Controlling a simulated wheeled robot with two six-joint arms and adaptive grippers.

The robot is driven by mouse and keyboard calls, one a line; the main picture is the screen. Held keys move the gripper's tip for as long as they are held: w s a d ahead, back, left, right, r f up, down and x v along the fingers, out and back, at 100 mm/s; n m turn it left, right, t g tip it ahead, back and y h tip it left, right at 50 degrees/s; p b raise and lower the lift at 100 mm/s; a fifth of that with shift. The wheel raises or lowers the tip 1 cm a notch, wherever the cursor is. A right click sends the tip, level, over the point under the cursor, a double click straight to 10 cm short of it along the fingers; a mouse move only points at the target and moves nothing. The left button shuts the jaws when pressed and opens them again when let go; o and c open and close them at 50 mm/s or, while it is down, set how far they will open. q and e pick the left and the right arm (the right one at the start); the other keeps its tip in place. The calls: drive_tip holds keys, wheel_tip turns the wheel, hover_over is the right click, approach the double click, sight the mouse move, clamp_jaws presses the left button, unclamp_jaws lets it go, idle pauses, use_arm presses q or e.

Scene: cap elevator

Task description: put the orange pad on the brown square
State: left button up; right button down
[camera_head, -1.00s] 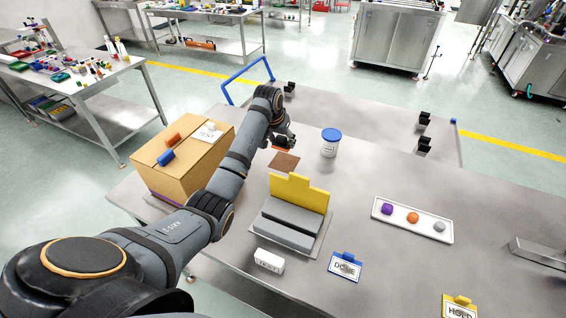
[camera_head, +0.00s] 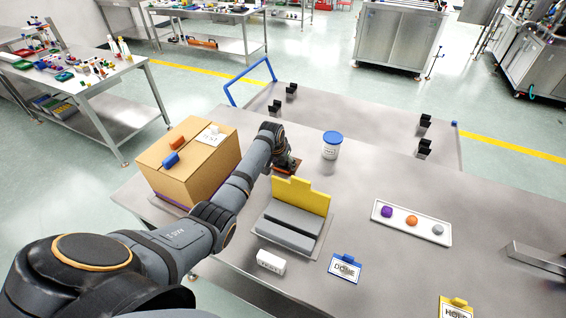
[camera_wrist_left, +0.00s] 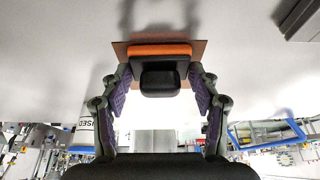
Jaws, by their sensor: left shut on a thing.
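My left gripper (camera_head: 286,164) is low over the table beside the yellow-backed stand. In the left wrist view its fingers (camera_wrist_left: 160,92) are closed around the black block-like grip of the orange pad (camera_wrist_left: 160,50). The brown square (camera_wrist_left: 200,47) shows behind the pad, its edges reaching out on both sides. In the head view the gripper hides most of the brown square and the pad. The pad is over the square; whether it touches it I cannot tell. My right gripper is not in view.
A white tub with a blue lid (camera_head: 332,145) stands close right of the gripper. A grey stand with a yellow back (camera_head: 301,193) is in front. A cardboard box (camera_head: 188,170) is at the left. A white tray (camera_head: 411,224) with coloured pieces lies right, with clear table around it.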

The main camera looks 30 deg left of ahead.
use_arm(q)
drive_tip(key=shift+f, duration=0.15)
drive_tip(key=o, duration=1)
drive_tip(key=shift+c, duration=0.2)
drive_tip(key=shift+o, duration=0.3)
drive_tip(key=shift+r, duration=0.25)
drive_tip(key=b+v, duration=0.1)
drive_tip(key=v, duration=1)
drive_tip(key=shift+s+r, duration=0.15)
drive_tip(key=shift+r, duration=0.25)
